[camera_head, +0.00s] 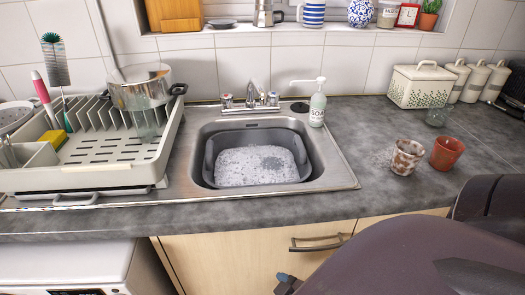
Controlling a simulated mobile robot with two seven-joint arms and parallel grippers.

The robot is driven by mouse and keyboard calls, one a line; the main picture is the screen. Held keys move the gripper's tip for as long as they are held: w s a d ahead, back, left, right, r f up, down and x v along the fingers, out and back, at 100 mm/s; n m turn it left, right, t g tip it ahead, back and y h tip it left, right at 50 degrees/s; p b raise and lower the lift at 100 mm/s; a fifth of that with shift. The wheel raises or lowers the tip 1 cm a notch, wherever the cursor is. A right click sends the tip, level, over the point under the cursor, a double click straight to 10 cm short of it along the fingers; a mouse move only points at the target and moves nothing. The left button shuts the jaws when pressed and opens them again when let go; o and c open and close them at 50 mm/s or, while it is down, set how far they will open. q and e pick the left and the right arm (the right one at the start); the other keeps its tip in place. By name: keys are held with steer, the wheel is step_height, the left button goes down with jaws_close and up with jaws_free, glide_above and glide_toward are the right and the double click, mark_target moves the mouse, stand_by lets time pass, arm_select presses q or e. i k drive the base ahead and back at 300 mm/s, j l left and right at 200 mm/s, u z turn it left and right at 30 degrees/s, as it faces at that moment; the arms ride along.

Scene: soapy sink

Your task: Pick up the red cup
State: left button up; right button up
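A plain red-brown cup (447,154) stands upright on the grey counter at the right. Just left of it stands a second cup (407,157), reddish with white foam-like patches. My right arm fills the lower right of the head view, in front of and below the cups. A small dark part (287,284) at the bottom edge seems to belong to my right gripper; its fingers cannot be made out. No gripper is at either cup. My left gripper is not in view.
A sink (340,178) holds a grey basin (208,160) of suds. A soap bottle (318,106) stands behind its right corner. A dish rack (90,178) with a pot is left. Counter between sink and cups is clear.

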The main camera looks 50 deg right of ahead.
mark_target(446, 150)
steer(key=z, duration=2.55)
